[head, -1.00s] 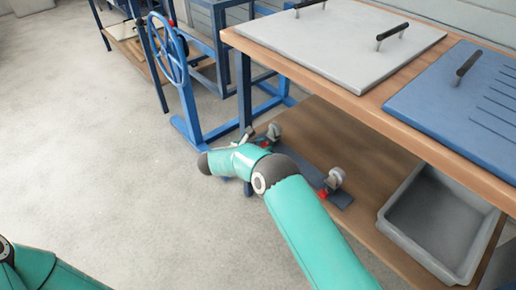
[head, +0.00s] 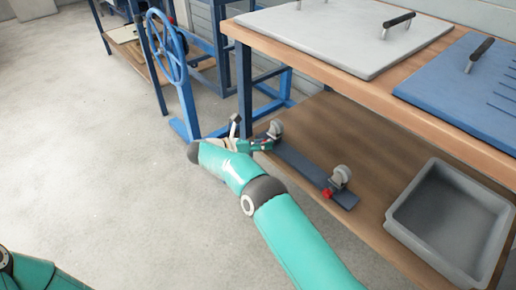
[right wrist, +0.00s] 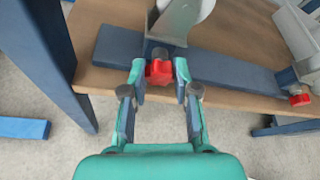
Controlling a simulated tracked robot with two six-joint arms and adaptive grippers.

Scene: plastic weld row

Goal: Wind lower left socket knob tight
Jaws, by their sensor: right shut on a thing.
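A dark bar (head: 297,162) lies on the lower wooden shelf and carries two grey, wheel-like metal sockets, each with a red knob. The left socket (head: 275,129) stands at the bar's far left end and also shows in the right wrist view (right wrist: 182,18). Its red lobed knob (right wrist: 159,72) sits at the shelf's front edge, between my right fingertips. My right gripper (right wrist: 160,82) is shut on this knob; in the head view it (head: 262,144) is small and partly hidden by my arm. My left gripper is out of view.
The right socket's red knob (head: 328,193) is at the near end of the bar. A grey bin (head: 397,222) stands to its right. The tabletop edge (head: 420,118) overhangs the shelf, and a blue table leg (head: 244,85) stands close to my right gripper. The floor at left is clear.

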